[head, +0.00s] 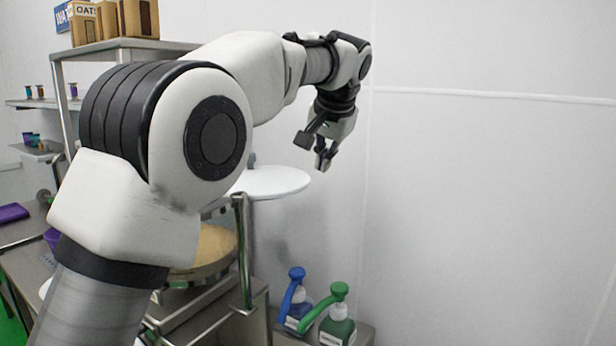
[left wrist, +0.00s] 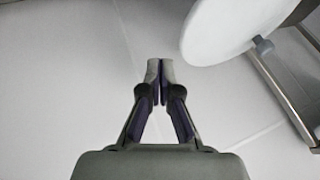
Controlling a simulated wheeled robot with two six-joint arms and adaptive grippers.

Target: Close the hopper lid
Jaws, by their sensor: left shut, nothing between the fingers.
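The hopper lid (head: 278,182) is a round white disc behind my left arm in the head view. It stands raised above and behind the hopper (head: 222,272), whose tan contents show, so the hopper is open. The lid also shows at the top right of the left wrist view (left wrist: 222,28), with a small grey knob (left wrist: 263,46) at its edge. My left gripper (head: 315,151) is up and to the right of the lid, apart from it. Its fingertips (left wrist: 160,70) are together and empty. My arm hides part of the lid and hopper. My right gripper is not in view.
A steel frame (head: 243,250) stands by the hopper. Oat boxes (head: 88,22) sit on a shelf at upper left. Free room lies right of my gripper, before a white wall (head: 490,200).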

